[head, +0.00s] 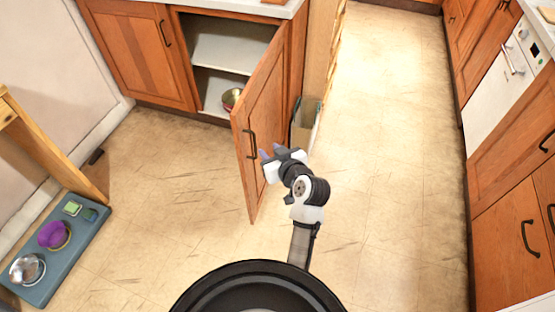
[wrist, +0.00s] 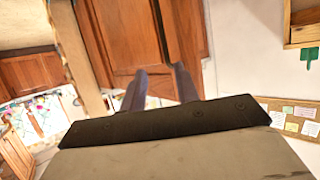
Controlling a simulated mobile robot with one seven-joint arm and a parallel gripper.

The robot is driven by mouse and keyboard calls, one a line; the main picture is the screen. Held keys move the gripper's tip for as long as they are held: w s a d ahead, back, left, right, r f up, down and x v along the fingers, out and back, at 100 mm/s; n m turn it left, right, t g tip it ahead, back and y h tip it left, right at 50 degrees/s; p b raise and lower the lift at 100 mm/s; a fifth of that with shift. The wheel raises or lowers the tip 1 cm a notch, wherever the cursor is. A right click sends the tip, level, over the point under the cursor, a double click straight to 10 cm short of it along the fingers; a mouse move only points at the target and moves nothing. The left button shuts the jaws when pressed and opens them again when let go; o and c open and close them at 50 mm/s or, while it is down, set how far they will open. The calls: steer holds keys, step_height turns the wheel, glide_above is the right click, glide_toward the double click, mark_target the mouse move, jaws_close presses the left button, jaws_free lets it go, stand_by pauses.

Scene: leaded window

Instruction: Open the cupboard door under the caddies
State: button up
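The wooden cupboard door (head: 266,110) stands swung wide open, jutting out from the cabinet. Its dark handle (head: 251,145) is on its outer half. The open cupboard shows a pale shelf (head: 228,55) and a bowl (head: 231,98) on its floor. My gripper (head: 267,154) is beside the door's free edge, just below and right of the handle. I cannot tell whether it touches the door. In the wrist view my gripper's two fingers (wrist: 160,76) are apart with nothing seen between them, in front of brown wood. No caddies are in view.
A closed cupboard door (head: 137,50) is left of the open one. An open bin (head: 303,122) stands behind the open door. A blue mat (head: 85,241) with bowls lies at the lower left. Cabinets (head: 520,205) line the right. The floor between is clear.

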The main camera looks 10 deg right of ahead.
steer(key=shift+v, duration=2.05)
